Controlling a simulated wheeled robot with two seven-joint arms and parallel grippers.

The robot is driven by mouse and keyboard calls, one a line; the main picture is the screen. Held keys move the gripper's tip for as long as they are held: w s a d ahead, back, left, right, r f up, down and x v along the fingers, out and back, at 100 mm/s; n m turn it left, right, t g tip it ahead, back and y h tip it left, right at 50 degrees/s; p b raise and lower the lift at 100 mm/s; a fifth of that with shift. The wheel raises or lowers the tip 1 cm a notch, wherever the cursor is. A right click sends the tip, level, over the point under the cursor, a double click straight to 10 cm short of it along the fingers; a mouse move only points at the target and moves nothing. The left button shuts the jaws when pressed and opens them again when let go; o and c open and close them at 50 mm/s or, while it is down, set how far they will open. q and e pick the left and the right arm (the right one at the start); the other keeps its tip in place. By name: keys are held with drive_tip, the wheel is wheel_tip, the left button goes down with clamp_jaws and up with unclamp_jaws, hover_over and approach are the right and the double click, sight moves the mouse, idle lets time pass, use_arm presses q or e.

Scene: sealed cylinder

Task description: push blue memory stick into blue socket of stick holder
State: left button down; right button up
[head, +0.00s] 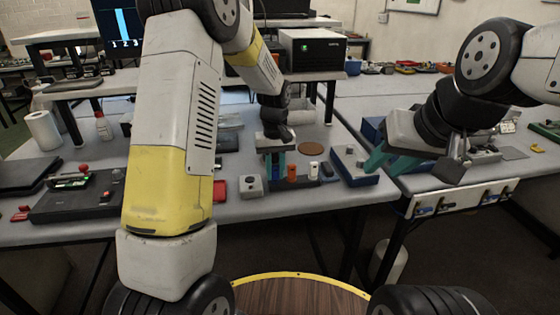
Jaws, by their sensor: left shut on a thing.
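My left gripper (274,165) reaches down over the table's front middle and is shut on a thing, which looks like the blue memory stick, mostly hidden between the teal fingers. The fingers stand at the left end of the dark stick holder (303,182). An orange stick (291,173) and a white stick (313,171) stand upright in the holder, just right of the fingers. The blue socket is hidden, and I cannot tell how deep the held stick sits. My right gripper (388,163) is at the right; its teal fingers look apart and empty.
A grey box with a white knob (251,186) stands just left of the holder. A blue tray with grey blocks (355,166) stands to its right, near the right gripper. A brown disc (311,149) lies behind. A dark device (78,200) is at the left.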

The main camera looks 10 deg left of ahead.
use_arm(q)
drive_tip(key=shift+f, duration=0.3)
drive_tip(key=c, duration=1.1)
unclamp_jaws()
drive_tip(key=shift+c, duration=0.2)
drive_tip(key=shift+r, duration=3.95)
drive_tip(key=shift+r, duration=0.1)
drive_tip(key=s+a+r+m+t+h, duration=0.1)
drive_tip(key=s+a+r+m+t, duration=0.2)
drive_tip(key=s+r, duration=0.9)
drive_tip(key=s+a+r+t+h, duration=0.1)
drive_tip(key=s+a+t, duration=0.1)
drive_tip(key=s, duration=1.1)
drive_tip(key=shift+a+r+m+t, duration=0.15)
drive_tip(key=shift+a+m+t, duration=0.25)
drive_tip(key=shift+t, duration=0.2)
